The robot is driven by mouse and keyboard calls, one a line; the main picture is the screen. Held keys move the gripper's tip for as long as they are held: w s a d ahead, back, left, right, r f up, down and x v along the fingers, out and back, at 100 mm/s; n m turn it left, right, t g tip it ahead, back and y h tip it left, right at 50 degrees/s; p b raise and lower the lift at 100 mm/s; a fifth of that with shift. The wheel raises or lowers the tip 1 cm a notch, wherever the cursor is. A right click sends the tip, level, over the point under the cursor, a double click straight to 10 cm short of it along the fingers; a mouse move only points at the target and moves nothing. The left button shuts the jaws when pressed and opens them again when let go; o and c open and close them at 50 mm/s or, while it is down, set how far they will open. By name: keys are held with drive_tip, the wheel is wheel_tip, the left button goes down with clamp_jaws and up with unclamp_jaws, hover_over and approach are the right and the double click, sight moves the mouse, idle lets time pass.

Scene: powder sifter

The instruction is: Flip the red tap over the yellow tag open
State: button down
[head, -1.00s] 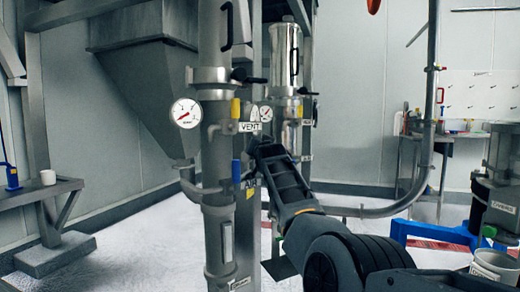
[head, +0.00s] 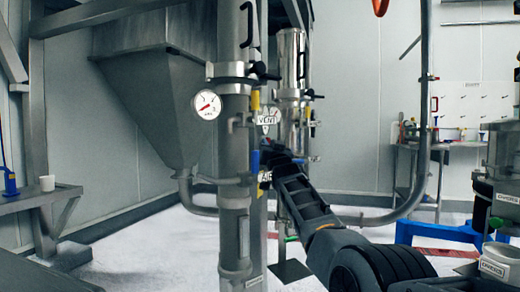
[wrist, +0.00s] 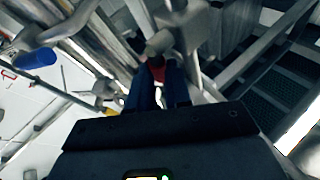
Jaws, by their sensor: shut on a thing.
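In the wrist view, my gripper (wrist: 158,82) is shut on the red tap (wrist: 157,72). Only a small red piece shows between the dark fingers, just below a grey round fitting (wrist: 158,42). In the head view, my gripper (head: 272,154) is beside the grey column, under the VENT sign. The red tap is hidden there behind my gripper and arm. A small yellow patch (head: 261,192) shows below the AIR label; I cannot tell whether it is the yellow tag. How far the tap is turned cannot be told.
A blue-handled valve (head: 254,161) is close left of my gripper, and it also shows in the wrist view (wrist: 36,58). A yellow-handled valve (head: 255,100) sits above it. A round gauge (head: 206,104) is on the left. A curved pipe (head: 422,150) stands to the right.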

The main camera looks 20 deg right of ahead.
drive_tip(key=shift+s+a+f+n+t+b, duration=0.1)
drive_tip(key=shift+n+t+b, duration=0.2)
drive_tip(key=shift+b, duration=0.5)
drive_tip(key=c, duration=1.3)
unclamp_jaws()
drive_tip(key=shift+c, duration=0.2)
drive_tip(key=shift+s, duration=0.15)
drive_tip(key=d+p+v, duration=0.1)
drive_tip(key=p+v, duration=0.2)
drive_tip(key=v, duration=0.4)
drive_tip(key=shift+s+a+f, duration=0.2)
drive_tip(key=shift+s+a, duration=0.05)
drive_tip(key=shift+a, duration=0.25)
